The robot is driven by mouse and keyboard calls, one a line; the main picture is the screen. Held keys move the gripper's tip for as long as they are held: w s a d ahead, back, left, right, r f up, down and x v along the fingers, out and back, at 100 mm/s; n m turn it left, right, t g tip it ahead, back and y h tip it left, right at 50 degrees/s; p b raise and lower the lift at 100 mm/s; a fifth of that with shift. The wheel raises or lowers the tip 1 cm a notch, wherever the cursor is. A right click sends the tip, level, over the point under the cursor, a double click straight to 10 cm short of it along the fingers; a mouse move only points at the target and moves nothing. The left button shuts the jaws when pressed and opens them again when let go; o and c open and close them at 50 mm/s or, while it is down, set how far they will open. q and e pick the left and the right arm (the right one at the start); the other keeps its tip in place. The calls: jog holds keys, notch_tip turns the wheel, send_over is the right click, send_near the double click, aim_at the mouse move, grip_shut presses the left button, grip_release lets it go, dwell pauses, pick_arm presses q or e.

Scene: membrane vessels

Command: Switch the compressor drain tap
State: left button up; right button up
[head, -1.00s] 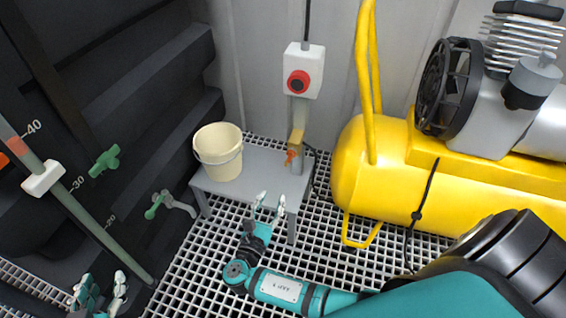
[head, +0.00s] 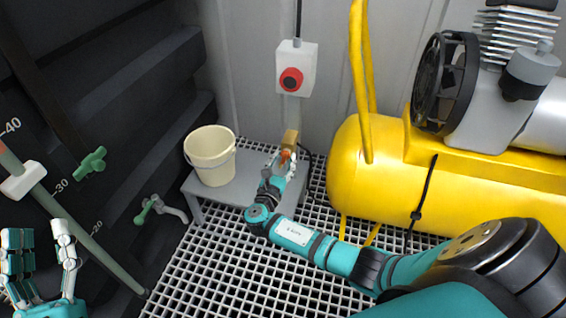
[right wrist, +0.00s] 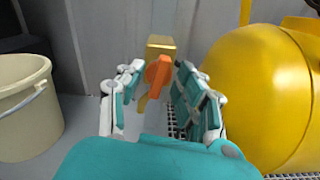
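The drain tap is a brass body (head: 290,138) with an orange handle (head: 285,156), low on the post under the grey switch box. In the right wrist view the orange handle (right wrist: 158,74) stands between my right gripper's fingers, with the brass body (right wrist: 160,46) behind it. My right gripper (head: 281,160) is open around the handle; gaps show on both sides of it. It also shows in the right wrist view (right wrist: 158,90). My left gripper (head: 42,262) is open and empty at the lower left. The yellow compressor tank (head: 400,170) is at the right.
A cream bucket (head: 211,160) stands on the grey bench (head: 240,185) left of the tap. Green-handled valves (head: 90,163) and a scaled tube (head: 75,232) are at the left. The grating floor is clear.

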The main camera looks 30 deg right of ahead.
pick_arm(q)
jog(key=shift+s+r, duration=0.15)
jog(key=shift+r, duration=0.05)
pick_arm(e)
jog(key=shift+w+d, duration=0.1)
jog(key=shift+d, duration=0.05)
grip_shut()
